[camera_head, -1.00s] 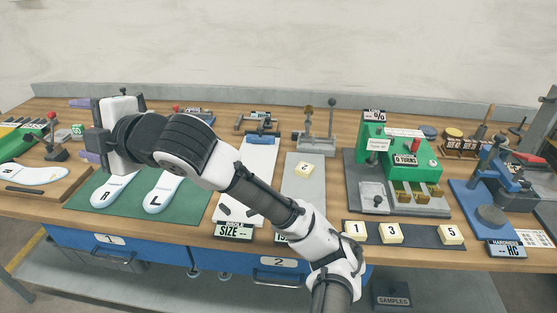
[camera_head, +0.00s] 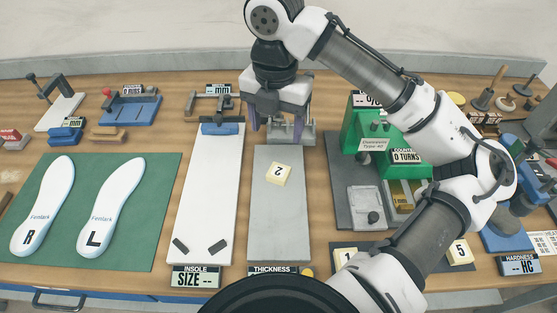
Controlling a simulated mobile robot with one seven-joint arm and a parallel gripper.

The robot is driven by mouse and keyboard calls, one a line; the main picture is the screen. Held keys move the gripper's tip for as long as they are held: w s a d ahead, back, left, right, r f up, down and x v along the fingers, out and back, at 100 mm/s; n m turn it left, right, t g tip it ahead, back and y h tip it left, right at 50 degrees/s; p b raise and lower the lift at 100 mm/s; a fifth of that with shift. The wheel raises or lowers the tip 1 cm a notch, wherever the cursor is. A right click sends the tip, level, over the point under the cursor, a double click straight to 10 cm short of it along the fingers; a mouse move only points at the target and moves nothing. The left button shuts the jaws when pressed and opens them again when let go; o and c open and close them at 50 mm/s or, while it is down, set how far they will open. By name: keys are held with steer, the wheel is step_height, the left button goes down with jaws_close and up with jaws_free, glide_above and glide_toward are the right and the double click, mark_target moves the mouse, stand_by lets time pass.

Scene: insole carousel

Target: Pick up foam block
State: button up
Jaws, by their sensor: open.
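A cream foam block marked 2 (camera_head: 278,174) lies slightly turned on the grey plate (camera_head: 279,225) labelled THICKNESS. More cream blocks sit on a dark strip at the front right: one marked 1 (camera_head: 344,256), partly covered by my arm, and one marked 5 (camera_head: 461,252). Any block between them is hidden by my arm. My gripper (camera_head: 277,124) points down near the far end of the grey plate, beyond block 2 in the picture. Its fingers are apart with no block between them. Its height above the plate is hard to tell.
A metal gauge stand (camera_head: 306,133) is close behind my gripper. The green machine (camera_head: 362,130) stands right of the plate, partly behind my arm. A white sizing board (camera_head: 212,190) lies left. Two insoles rest on a green mat (camera_head: 150,225) farther left.

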glide_above(278, 173)
steer(key=f, duration=0.7)
steer(key=shift+w+a+f, duration=0.2)
steer(key=shift+f, duration=0.05)
steer(key=shift+s+d+f+p, duration=0.1)
steer(key=shift+f+p, duration=0.2)
steer(key=shift+f, duration=1.05)
steer(key=shift+s+d+f+p, duration=0.1)
steer(key=shift+f+p, duration=0.15)
steer(key=shift+f, duration=1.05)
steer(key=shift+c, duration=0.3)
steer(key=c, duration=1.1)
steer(key=shift+r, duration=0.1)
